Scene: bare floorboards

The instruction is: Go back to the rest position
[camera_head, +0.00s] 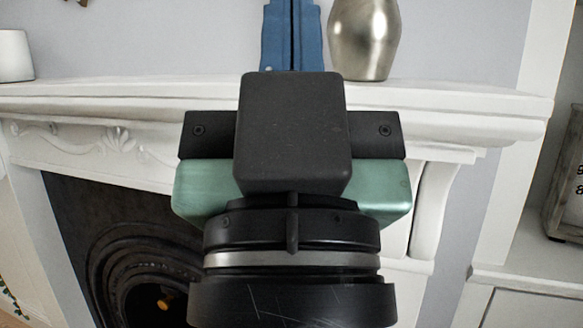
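My gripper (293,12) points away from me at the top middle of the head view. Its two blue fingers stand side by side with only a thin dark line between them, so it looks shut. The tips reach the top edge of the picture, and I see nothing held in the visible part. The black block and green body of my wrist fill the middle of the view and hide the base of the fingers.
A white mantelpiece (455,97) runs behind my arm, over a dark fireplace (125,235). On it stand a metallic vase (363,40), close right of my fingers, and a white pot (15,55) at far left. A grey box (568,190) sits at the right edge.

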